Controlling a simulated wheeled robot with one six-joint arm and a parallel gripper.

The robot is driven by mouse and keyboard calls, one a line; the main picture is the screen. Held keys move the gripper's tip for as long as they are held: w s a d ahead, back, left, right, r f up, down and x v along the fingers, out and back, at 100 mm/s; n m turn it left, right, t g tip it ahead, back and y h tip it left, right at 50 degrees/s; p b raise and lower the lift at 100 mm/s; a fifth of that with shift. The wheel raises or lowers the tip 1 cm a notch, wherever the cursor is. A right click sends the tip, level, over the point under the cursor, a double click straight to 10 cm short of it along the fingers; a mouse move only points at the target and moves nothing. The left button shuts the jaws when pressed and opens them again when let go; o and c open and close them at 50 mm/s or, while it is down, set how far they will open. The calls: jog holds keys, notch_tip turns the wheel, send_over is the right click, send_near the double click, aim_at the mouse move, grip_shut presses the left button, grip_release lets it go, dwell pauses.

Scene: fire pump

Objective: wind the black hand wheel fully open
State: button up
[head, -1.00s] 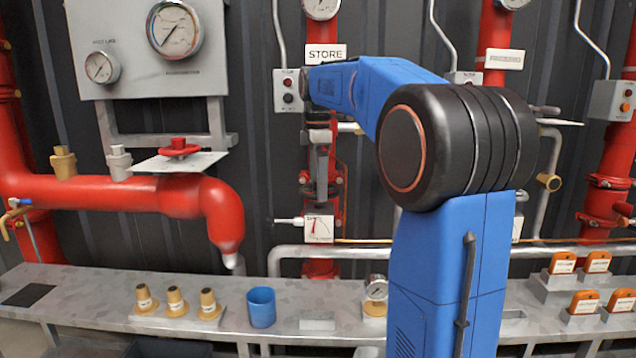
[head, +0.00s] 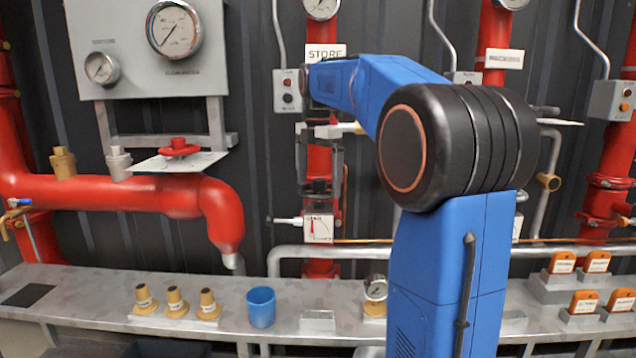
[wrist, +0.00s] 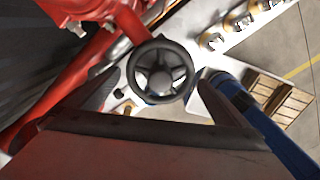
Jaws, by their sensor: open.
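The black hand wheel (wrist: 160,70) is a spoked ring in the upper middle of the wrist view. My gripper (wrist: 159,80) is open, with one finger to the left of the wheel and one to its right. In that view both fingers look apart from the rim; I cannot tell how deep they reach. In the head view my gripper (head: 319,186) points down in front of the red STORE pipe, its two fingers spread. The wheel is hard to make out there between the fingertips.
A grey bench (head: 80,295) below carries a blue cup (head: 261,307) and several brass fittings. A thick red pipe (head: 120,192) runs at left.

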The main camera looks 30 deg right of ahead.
aim_at(318, 179)
jog(key=shift+r, duration=3.1)
